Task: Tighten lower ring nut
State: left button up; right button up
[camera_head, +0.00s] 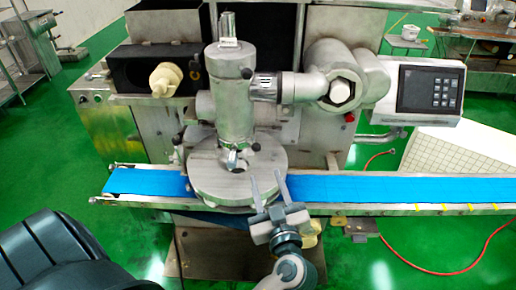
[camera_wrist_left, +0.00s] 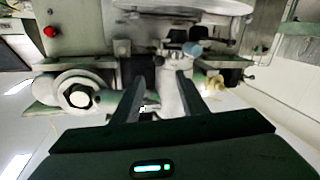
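A grey metal vertical cylinder (camera_head: 235,105) stands over the round plate (camera_head: 212,185) of the machine. At its lower end is a small metal fitting (camera_head: 236,160) with short projections; I cannot tell clearly which part is the lower ring nut. My left gripper (camera_head: 266,176) is open and empty, at the front right of the round plate, apart from the fitting. In the left wrist view the two fingers (camera_wrist_left: 160,90) are spread, with the pale cylinder (camera_wrist_left: 170,70) seen beyond and between them, and a bluish-grey end piece (camera_wrist_left: 192,49) above. My right gripper is not in view.
A blue conveyor belt (camera_head: 400,189) runs across the front, both sides of the plate. A side arm with a large hex nut (camera_head: 340,92) joins the cylinder from the right. A control panel (camera_head: 427,90) stands at right. A cream-coloured knob (camera_head: 165,79) sticks out at left.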

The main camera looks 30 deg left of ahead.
aim_at(257, 150)
pick_arm(q)
jog(key=p+x, duration=0.3)
jog(key=x, duration=0.7)
jog(key=shift+w+a, duration=0.45)
jog(key=shift+f, duration=0.1)
grip_shut()
